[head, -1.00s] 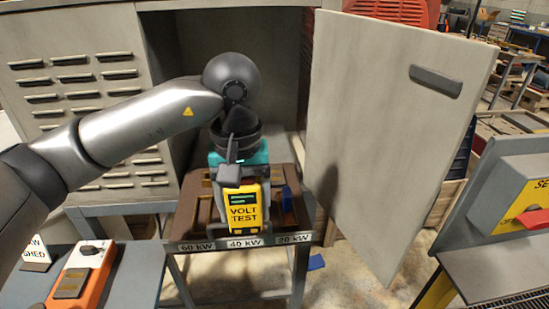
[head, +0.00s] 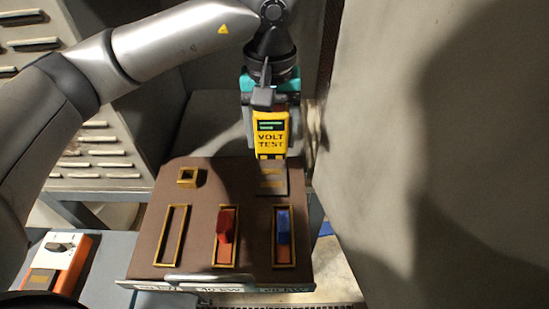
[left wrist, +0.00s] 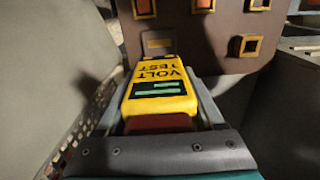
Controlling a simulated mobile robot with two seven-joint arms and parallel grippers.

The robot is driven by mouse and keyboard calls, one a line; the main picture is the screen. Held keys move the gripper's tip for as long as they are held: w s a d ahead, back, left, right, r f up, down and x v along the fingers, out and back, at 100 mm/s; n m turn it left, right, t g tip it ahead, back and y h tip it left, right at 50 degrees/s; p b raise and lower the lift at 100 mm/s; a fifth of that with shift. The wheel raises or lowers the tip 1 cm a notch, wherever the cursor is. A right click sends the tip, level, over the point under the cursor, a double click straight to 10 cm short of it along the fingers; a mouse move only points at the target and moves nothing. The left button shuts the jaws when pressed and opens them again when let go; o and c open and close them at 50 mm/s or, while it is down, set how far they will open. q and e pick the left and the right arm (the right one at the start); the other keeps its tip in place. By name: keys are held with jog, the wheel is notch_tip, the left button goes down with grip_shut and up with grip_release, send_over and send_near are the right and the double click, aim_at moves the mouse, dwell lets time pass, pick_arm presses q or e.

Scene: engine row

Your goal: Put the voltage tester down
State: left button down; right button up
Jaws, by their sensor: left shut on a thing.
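The yellow voltage tester (head: 271,140), marked VOLT TEST with a small green display, hangs below my left gripper (head: 268,125) in the head view. My left gripper is shut on it, above the back right part of a brown panel board (head: 205,200). In the left wrist view the tester (left wrist: 158,95) lies between the two fingers, its far end pointing at the board. I cannot tell whether the tester touches the board. A pale plate (head: 272,180) on the board shows just below it. My right gripper is not in view.
The board has three brass-framed slots, with a red block (head: 225,225) in the middle one and a blue block (head: 283,224) in the right one. A small brass square (head: 188,177) is at the back left. The open cabinet door (head: 430,160) stands close on the right. An orange-and-white device (head: 60,262) is at lower left.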

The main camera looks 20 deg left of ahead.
pick_arm(q)
jog(key=f, duration=0.3)
jog(key=shift+s, duration=0.2)
jog(key=shift+w+f+p, duration=0.1)
jog(key=shift+f+p, duration=0.2)
jog(key=shift+f, duration=1.9)
jog(key=shift+f, duration=0.15)
grip_release()
jog(key=shift+r+b, duration=0.35)
jog(key=shift+r, duration=3.55)
